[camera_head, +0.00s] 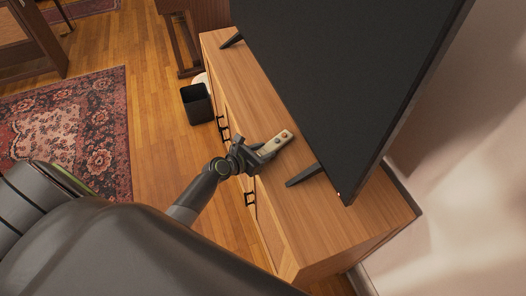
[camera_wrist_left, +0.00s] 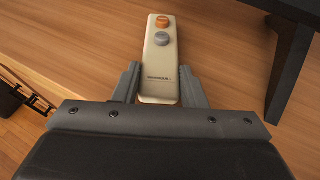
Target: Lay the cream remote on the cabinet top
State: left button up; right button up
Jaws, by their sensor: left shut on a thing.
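The cream remote (camera_head: 276,143) is a slim bar with an orange and a grey button. My left gripper (camera_head: 262,152) is shut on its near end, over the front part of the wooden cabinet top (camera_head: 240,80). In the left wrist view the remote (camera_wrist_left: 161,65) points away between the two fingers of the gripper (camera_wrist_left: 158,88), with the cabinet top (camera_wrist_left: 90,40) under it. I cannot tell whether the remote touches the wood. My right gripper is not in view.
A large black television (camera_head: 350,70) stands on the cabinet; its near foot (camera_head: 304,175) is right of the remote, and shows in the wrist view (camera_wrist_left: 290,65). A black bin (camera_head: 197,104) stands on the floor. Bare cabinet top lies at the near end.

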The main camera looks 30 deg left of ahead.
pick_arm(q)
jog(key=shift+f, duration=0.1)
jog(key=o, duration=1)
jog(key=shift+o, duration=0.2)
